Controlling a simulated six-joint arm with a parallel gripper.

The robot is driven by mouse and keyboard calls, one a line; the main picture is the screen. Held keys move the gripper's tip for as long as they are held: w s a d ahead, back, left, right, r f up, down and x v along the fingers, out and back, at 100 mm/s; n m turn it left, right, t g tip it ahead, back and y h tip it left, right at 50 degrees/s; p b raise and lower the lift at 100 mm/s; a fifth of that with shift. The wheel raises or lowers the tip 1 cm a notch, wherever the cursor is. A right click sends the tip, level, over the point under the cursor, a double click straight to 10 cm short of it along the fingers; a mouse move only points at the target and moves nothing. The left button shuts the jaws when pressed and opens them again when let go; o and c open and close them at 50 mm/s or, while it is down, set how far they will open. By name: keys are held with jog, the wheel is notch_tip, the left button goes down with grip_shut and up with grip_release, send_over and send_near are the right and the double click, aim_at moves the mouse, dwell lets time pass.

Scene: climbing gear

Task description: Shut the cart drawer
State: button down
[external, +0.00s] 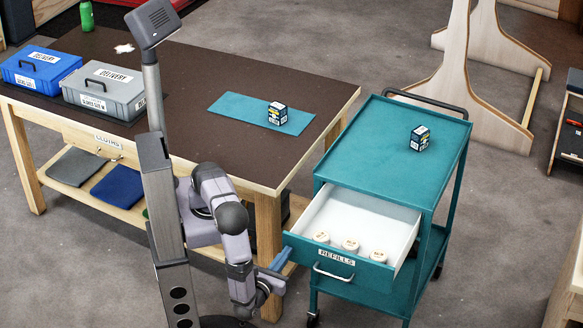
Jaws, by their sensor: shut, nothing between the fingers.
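The teal cart (390,150) stands right of the brown-topped table. Its drawer (338,268), labelled REFILLS, is pulled well out toward the front, with a white inside and a pale bar handle (333,273) on its front. Several round white pucks (350,246) lie in the drawer near its front. My gripper (280,262) is shut and empty. In the picture it is just left of the drawer's front left corner, at about drawer height. I cannot tell whether it touches the drawer.
Blue (40,70) and grey (105,90) cases stand at the table's left. The floor in front of the cart is clear.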

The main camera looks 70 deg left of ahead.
jog(key=p+x, duration=0.3)
jog(key=x, duration=2.3)
jog(key=shift+w+a+f, duration=0.1)
jog(key=shift+w+a, duration=0.1)
jog(key=shift+a, duration=0.05)
jog(key=shift+w, duration=0.1)
jog(key=shift+r, duration=0.25)
jog(key=shift+d, duration=0.15)
jog(key=shift+d+f, duration=0.1)
jog(key=b+v, duration=0.2)
jog(key=v, duration=1.2)
jog(key=shift+a+f, duration=0.1)
jog(key=shift+a, duration=0.1)
